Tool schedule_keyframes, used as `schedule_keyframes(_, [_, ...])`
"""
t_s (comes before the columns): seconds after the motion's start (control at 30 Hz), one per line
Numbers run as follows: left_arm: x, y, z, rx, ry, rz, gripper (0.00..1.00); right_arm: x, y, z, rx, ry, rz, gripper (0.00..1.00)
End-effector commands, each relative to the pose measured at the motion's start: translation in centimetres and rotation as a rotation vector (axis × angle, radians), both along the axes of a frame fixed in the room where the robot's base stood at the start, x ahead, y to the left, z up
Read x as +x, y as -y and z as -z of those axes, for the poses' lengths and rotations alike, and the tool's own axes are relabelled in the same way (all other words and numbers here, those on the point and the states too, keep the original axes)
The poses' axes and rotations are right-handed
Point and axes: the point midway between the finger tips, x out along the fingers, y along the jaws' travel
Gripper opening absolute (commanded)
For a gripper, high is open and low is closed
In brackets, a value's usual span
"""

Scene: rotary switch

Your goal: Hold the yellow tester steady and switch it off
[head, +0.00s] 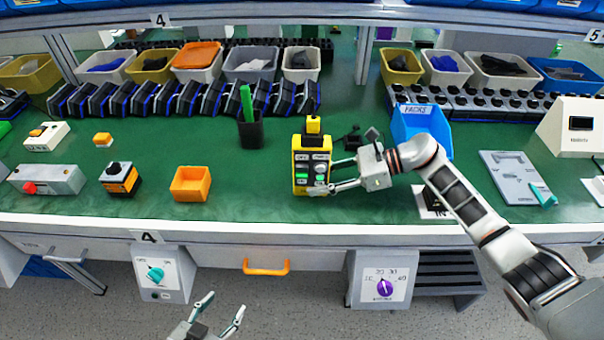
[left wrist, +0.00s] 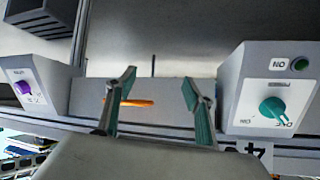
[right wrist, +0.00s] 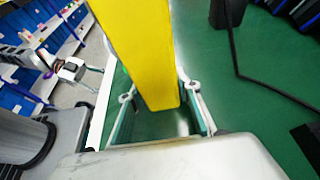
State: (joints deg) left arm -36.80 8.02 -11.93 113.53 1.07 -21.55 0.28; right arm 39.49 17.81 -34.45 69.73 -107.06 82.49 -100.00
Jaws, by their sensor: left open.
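The yellow tester (head: 298,187) stands upright near the front edge of the green bench. It has a yellow knob (head: 313,125) on top and a dark front panel with green lights. My right gripper (head: 322,176) is at its right side, with one finger across its lower front and the other by its right edge. In the right wrist view the yellow body (right wrist: 140,45) lies between the fingers; firm contact on both sides cannot be made out. My left gripper (head: 222,305) is open and empty, low in front of the bench; its spread fingers also show in the left wrist view (left wrist: 159,85).
A black cup with a green stick (head: 249,130) stands left of the tester, and an orange box (head: 190,184) farther left. A blue bin (head: 420,125) is at the right. Two knob panels (head: 160,274) (head: 382,284) and an orange handle (head: 266,267) are under the bench edge.

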Motion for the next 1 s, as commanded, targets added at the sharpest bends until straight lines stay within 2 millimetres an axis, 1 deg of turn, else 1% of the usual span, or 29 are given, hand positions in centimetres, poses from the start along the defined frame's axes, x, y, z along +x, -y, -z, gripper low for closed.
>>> schedule_keyframes(0.2, [0.0,0.0,0.0,-0.001,0.000,-0.001,0.53,0.0,0.0,0.1,-0.001,-0.001,0.000,0.11])
schedule_keyframes(0.27, [0.0,-0.1,0.0,0.003,0.002,0.002,0.37,0.0,0.0,0.1,-0.001,-0.001,0.000,0.11])
schedule_keyframes(0.3, [0.2,-0.1,-0.1,0.009,0.009,0.009,0.27,0.0,0.0,0.1,-0.001,-0.001,0.000,0.11])
schedule_keyframes(0.37, [0.6,0.3,-0.6,0.028,0.031,0.033,0.11,0.0,0.0,0.1,-0.001,-0.001,0.000,0.11])
schedule_keyframes(0.4, [0.9,0.6,-1.1,0.050,0.056,0.061,0.01,0.0,0.0,0.1,-0.001,-0.001,0.000,0.11])
schedule_keyframes(0.47, [1.8,1.5,-2.4,0.095,0.111,0.119,0.00,0.0,0.0,0.1,-0.001,-0.001,0.000,0.11])
schedule_keyframes(0.57, [3.5,3.5,-5.5,0.214,0.251,0.256,0.00,0.0,0.0,0.1,-0.001,-0.001,-0.001,0.11])
schedule_keyframes(0.67, [5.2,5.7,-9.4,0.368,0.435,0.411,0.00,0.0,0.0,0.1,-0.001,-0.001,-0.001,0.11])
schedule_keyframes(0.7, [5.9,6.4,-11.1,0.430,0.515,0.468,0.00,0.0,0.0,0.1,-0.001,-0.001,-0.001,0.11])
schedule_keyframes(0.77, [6.8,7.2,-13.7,0.526,0.636,0.546,0.00,0.0,0.0,0.1,-0.001,-0.001,-0.001,0.11])
schedule_keyframes(0.8, [7.3,7.7,-15.4,0.590,0.715,0.591,0.00,0.0,0.0,0.1,-0.001,-0.002,0.000,0.11])
schedule_keyframes(0.9, [8.0,8.7,-19.1,0.739,0.899,0.687,0.00,0.0,0.0,0.1,-0.002,-0.002,0.000,0.11])
schedule_keyframes(1.0, [8.1,9.4,-22.0,0.866,1.053,0.755,0.00,0.0,0.0,0.1,-0.002,-0.002,0.000,0.11])
